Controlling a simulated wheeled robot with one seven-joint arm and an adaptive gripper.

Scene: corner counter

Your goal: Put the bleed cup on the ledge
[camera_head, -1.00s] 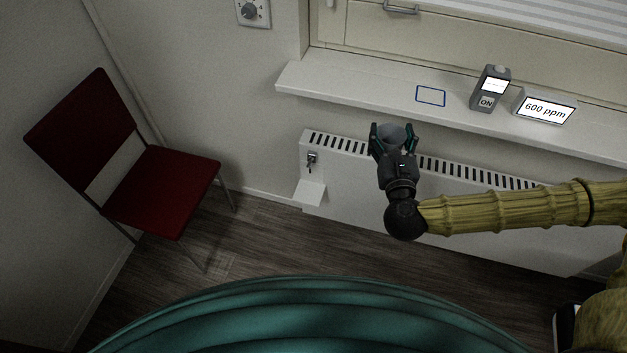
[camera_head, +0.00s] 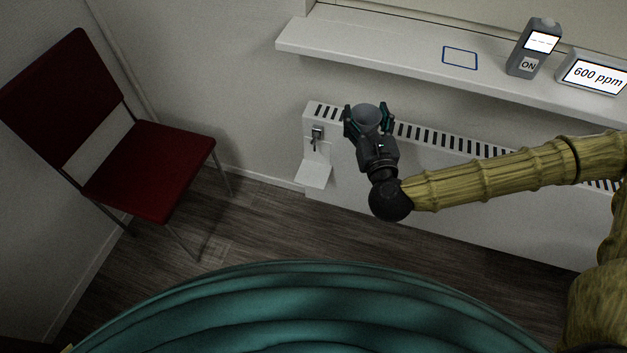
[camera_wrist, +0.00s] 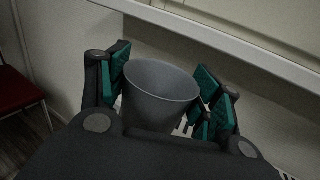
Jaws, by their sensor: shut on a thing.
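The bleed cup (camera_head: 367,117) is a grey, open-topped cup, held upright. My gripper (camera_head: 368,122) is shut on it, with teal finger pads on both sides. In the wrist view the cup (camera_wrist: 158,95) sits between the two fingers of my gripper (camera_wrist: 165,90); its lower part is hidden by the gripper body. The ledge (camera_head: 400,55) is a white windowsill running along the wall. In the head view the cup appears below and left of the blue outlined rectangle on the ledge, apart from the ledge.
A blue rectangle outline (camera_head: 460,58) marks bare ledge. To its right stand a grey handheld device (camera_head: 533,48) marked ON and a display (camera_head: 594,74) reading 600 ppm. A white radiator (camera_head: 440,190) with a valve is under the ledge. A red chair (camera_head: 150,170) stands at left.

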